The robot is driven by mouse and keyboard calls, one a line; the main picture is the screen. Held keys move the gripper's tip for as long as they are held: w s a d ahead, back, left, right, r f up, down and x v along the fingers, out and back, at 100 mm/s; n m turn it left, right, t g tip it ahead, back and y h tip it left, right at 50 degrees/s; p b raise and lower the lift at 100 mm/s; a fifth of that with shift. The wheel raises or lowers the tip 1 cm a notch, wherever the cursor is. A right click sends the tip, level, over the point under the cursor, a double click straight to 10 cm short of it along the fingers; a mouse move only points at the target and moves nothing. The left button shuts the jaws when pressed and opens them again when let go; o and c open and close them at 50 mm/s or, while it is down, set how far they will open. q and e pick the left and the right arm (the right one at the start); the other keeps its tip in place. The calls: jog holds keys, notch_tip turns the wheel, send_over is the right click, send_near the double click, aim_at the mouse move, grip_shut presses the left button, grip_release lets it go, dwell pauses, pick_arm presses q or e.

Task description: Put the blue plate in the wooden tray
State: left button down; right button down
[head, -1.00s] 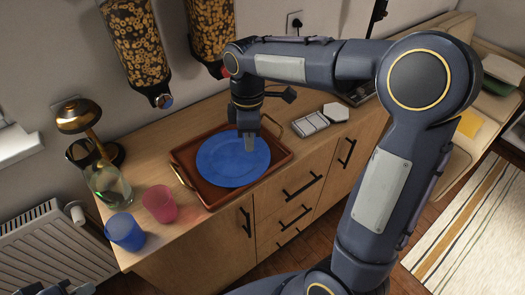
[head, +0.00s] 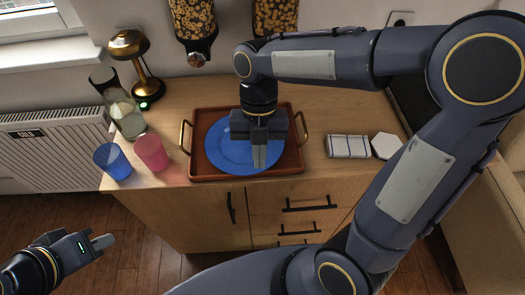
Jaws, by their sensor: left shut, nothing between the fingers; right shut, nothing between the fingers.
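The blue plate (head: 225,154) lies inside the wooden tray (head: 203,178), which stands on the wooden counter and has a brass handle at each side. My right gripper (head: 260,157) is over the right part of the plate, pointing down, shut and empty. It hides part of the plate; I cannot tell whether its fingertips touch it. My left gripper (head: 103,241) is at the lower left, over the floor in front of the counter, shut and empty.
A blue cup (head: 113,162), a pink cup (head: 151,152), a glass bottle (head: 126,118) and a brass lamp (head: 129,50) stand left of the tray. A striped block (head: 348,146) and a white hexagonal piece (head: 387,146) lie right. Cereal dispensers (head: 196,28) hang above.

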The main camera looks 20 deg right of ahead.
jog(key=d+x, duration=0.1)
jog(key=x, duration=0.6)
jog(key=w, duration=0.3)
jog(key=shift+w+d+f, duration=0.15)
jog(key=shift+w+f, duration=0.15)
jog(key=shift+w+d+p, duration=0.15)
jog(key=shift+w+d, duration=0.1)
jog(key=shift+w, duration=0.35)
jog(key=shift+w+d+p, duration=0.15)
jog(key=shift+w+d, duration=0.1)
jog(key=shift+w, duration=0.4)
jog(key=shift+s+a, duration=0.1)
